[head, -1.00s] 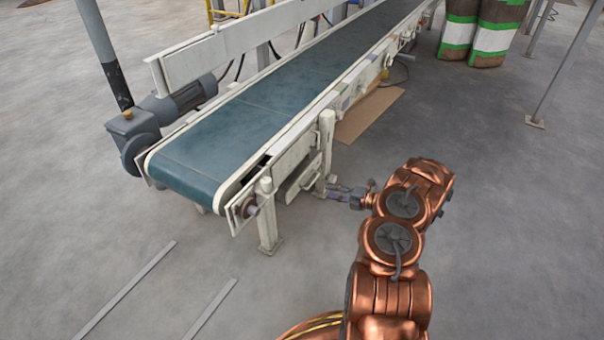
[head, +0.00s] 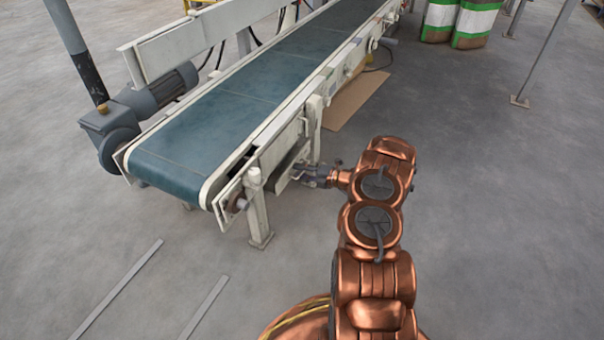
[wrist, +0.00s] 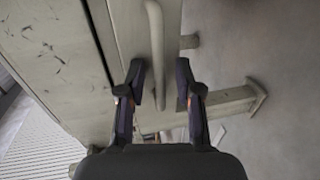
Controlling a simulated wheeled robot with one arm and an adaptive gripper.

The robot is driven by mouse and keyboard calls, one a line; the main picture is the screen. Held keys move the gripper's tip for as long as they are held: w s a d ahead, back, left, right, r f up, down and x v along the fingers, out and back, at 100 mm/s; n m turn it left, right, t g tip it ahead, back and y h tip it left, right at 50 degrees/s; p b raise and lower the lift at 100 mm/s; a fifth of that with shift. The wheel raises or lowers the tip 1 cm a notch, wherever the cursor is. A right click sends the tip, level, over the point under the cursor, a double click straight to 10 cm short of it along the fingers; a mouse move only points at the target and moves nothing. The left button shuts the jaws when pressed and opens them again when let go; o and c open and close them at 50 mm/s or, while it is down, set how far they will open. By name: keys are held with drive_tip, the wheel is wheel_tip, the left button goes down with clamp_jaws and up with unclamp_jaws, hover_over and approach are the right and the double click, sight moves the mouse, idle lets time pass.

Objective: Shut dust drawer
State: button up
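The dust drawer (head: 283,172) sits low under the near end of the conveyor, between its legs; my gripper partly covers it in the head view. How far it stands out is hard to tell. In the wrist view, its pale front (wrist: 130,30) carries a long bar handle (wrist: 155,45). My gripper (head: 297,172) is at the drawer front. In the wrist view, its fingers (wrist: 160,85) are apart, one on each side of the handle's line, with gaps visible. Whether a finger touches the handle cannot be told.
The conveyor (head: 230,117) with its green belt lies above the drawer. A near leg (head: 258,215) stands left of my gripper, and another leg (head: 314,130) just behind it. A cardboard sheet (head: 352,100) lies beyond.

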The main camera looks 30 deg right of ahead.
clamp_jaws()
idle(0.7)
